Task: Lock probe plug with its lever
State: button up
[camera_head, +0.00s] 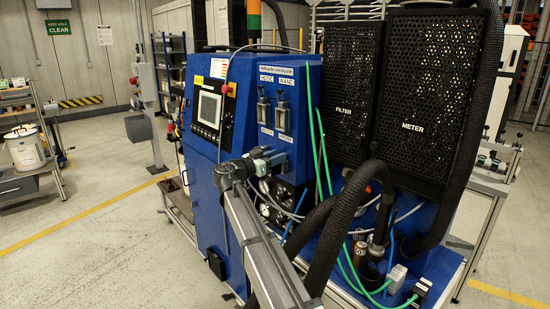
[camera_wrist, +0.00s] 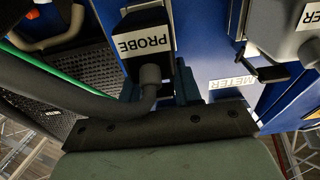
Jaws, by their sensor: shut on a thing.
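The black probe plug (camera_wrist: 145,38) fills the upper middle of the wrist view, with a white PROBE label reading upside down. Its thick grey cable (camera_wrist: 150,78) leaves the near end and bends left. My gripper (camera_wrist: 157,80) has its dark fingers on both sides of the plug's near end and is shut on it. How far the plug sits in its socket is hidden. The probe plug's lever cannot be made out. In the head view my gripper (camera_head: 272,160) is at the blue cabinet's front, small and partly hidden by my wrist.
A grey connector (camera_wrist: 285,28) with a black lever (camera_wrist: 268,72) is right of the plug, near a METER label (camera_wrist: 232,83). A green hose (camera_wrist: 45,66) runs at left. The blue cabinet (camera_head: 240,140) has a screen (camera_head: 209,109); thick black hoses (camera_head: 335,215) hang right of my arm.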

jog(key=shift+t+h, duration=0.3)
jog(key=o, duration=0.9)
jog(key=shift+o, duration=0.2)
jog(key=v, duration=1.4)
